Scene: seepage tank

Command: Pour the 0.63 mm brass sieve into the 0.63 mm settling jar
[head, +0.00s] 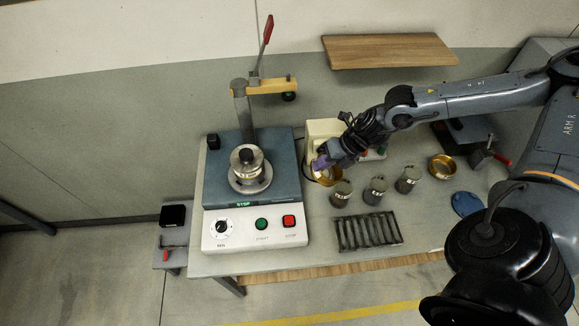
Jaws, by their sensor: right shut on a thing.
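My right gripper (322,164) reaches in from the right and is shut on the rim of a brass sieve (327,179), partly hidden under it. The sieve is just behind and left of the leftmost of three grey lidded-looking jars (341,193). The other jars are the middle one (376,190) and the right one (408,179). Their size labels are too small to read, so I cannot tell which is 0.63 mm. A second brass sieve (442,167) sits at the right of the table. I cannot tell whether the held sieve touches the table. My left gripper is not in view.
A blue and white machine (252,230) with a metal column fills the table's left side. A cream device (325,130) stands behind the held sieve. A dark slotted rack (368,231) lies in front of the jars. A blue disc (466,204) lies at the right. A wooden shelf (388,51) hangs above.

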